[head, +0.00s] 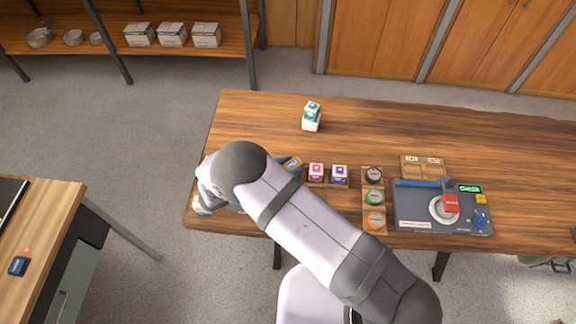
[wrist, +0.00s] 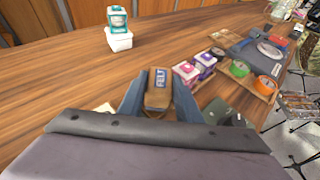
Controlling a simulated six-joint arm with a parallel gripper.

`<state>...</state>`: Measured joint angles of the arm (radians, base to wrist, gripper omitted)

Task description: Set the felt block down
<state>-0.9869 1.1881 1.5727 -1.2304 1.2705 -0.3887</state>
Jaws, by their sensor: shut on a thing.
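The felt block (wrist: 158,98) is a brown block with a blue-and-white label on its end. In the wrist view my gripper (wrist: 157,92) is shut on it, one blue-grey finger on each side. In the head view my gripper (head: 289,165) is over the left part of the wooden table (head: 260,115), mostly hidden by my arm. Only a small part of the felt block (head: 294,162) shows there. I cannot tell whether its underside touches the table.
A white box with a teal top (head: 311,117) stands behind. Pink (head: 316,172) and purple (head: 340,172) boxes sit on a wooden tray to the right. Tape rolls (head: 375,197) and a grey device (head: 415,208) lie farther right. The back of the table is largely clear.

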